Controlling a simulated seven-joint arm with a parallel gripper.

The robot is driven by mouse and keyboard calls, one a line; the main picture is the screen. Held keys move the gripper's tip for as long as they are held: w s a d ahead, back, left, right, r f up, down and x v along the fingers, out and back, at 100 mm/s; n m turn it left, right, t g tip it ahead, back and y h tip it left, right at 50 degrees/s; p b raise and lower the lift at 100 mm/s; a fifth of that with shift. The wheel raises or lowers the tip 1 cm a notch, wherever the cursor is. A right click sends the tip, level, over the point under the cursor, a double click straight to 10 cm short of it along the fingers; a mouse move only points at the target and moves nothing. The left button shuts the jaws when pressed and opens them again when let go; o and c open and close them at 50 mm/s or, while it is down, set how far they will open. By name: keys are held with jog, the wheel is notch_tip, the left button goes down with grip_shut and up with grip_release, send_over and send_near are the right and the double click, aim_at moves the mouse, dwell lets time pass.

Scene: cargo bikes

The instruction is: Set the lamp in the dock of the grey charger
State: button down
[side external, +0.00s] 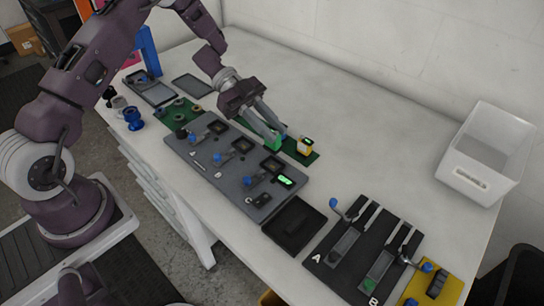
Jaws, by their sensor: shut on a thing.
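My gripper (275,136) is shut on a small green block, which looks like the lamp (273,145). The block is low over the far edge of the grey charger, by a green mat (311,157); I cannot tell whether it touches the surface. The grey charger (228,178) is a flat board with several dark square docks, blue knobs and white letters. A green light (286,181) glows near its right end. The docks in view look empty. The fingers hide part of the block.
A dark tray (295,225), a black lever rack (365,255) and a yellow fixture (430,283) lie to the right. A white bin (483,165) stands at far right. The table's back is clear.

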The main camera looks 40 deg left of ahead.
aim_at(271, 147)
notch_tip(271, 147, down, 6)
jog(key=shift+f, duration=0.15)
jog(key=c, duration=1.3)
grip_release()
jog(key=shift+o, duration=0.2)
